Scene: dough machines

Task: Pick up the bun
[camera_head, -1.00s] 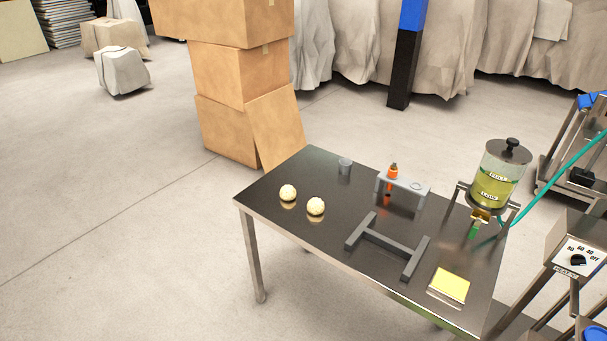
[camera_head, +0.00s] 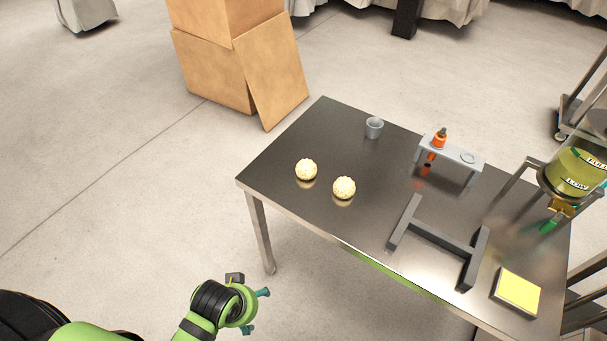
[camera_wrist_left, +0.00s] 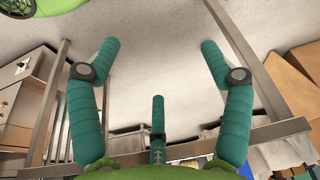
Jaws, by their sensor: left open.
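Two pale, round buns sit on the dark metal table (camera_head: 275,165): one bun (camera_head: 306,169) on the left and another bun (camera_head: 344,187) just right of it. They are apart from each other. My left gripper (camera_head: 256,310) is at the bottom of the head view, in front of and below the table's near edge, apart from the buns. In the left wrist view its teal fingers (camera_wrist_left: 158,75) are spread open with nothing between them. No bun shows in that view. My right gripper is not in view.
On the table are a grey cup (camera_head: 374,128), a grey stand (camera_head: 470,157) holding an orange-topped bottle (camera_head: 438,139), a grey H-shaped frame (camera_head: 440,240) and a yellow pad (camera_head: 519,292). A dispenser (camera_head: 575,175) stands at the right. Cardboard boxes (camera_head: 215,70) are behind.

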